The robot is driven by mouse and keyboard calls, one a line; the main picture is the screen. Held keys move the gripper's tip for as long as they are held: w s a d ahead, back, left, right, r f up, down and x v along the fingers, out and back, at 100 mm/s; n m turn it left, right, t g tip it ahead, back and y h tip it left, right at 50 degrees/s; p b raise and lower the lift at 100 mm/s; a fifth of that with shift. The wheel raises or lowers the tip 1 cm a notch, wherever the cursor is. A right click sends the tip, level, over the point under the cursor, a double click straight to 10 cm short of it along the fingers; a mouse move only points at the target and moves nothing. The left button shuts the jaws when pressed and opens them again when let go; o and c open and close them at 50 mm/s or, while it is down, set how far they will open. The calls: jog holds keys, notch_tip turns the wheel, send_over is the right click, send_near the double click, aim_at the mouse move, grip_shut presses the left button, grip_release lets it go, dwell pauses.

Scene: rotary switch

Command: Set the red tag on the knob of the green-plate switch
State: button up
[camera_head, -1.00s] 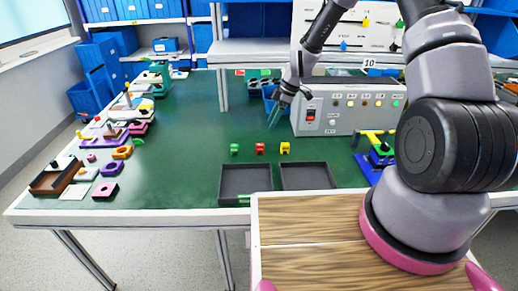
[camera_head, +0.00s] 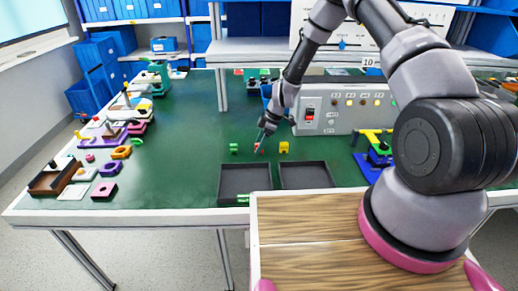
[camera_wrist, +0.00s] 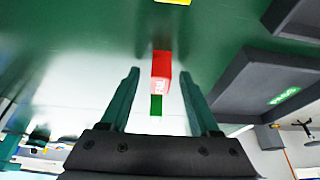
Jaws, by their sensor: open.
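The red tag (camera_wrist: 160,68) shows in the wrist view as a small red block between and just beyond my fingers, with clear gaps on both sides. In the head view my gripper (camera_head: 262,142) is open, pointing down over the red tag and hiding most of it. A green tag (camera_head: 234,147) sits left of it and a yellow tag (camera_head: 284,147) right of it. Small coloured plates with dark parts (camera_head: 251,74) stand at the table's back; I cannot tell for sure which is the green-plate switch.
Two dark trays (camera_head: 246,194) stand at the front edge, close to the tags. A grey control box (camera_head: 345,110) stands behind right, near my arm. Coloured parts crowd the left side of the green table (camera_head: 190,130). The table's middle left is clear.

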grip_shut()
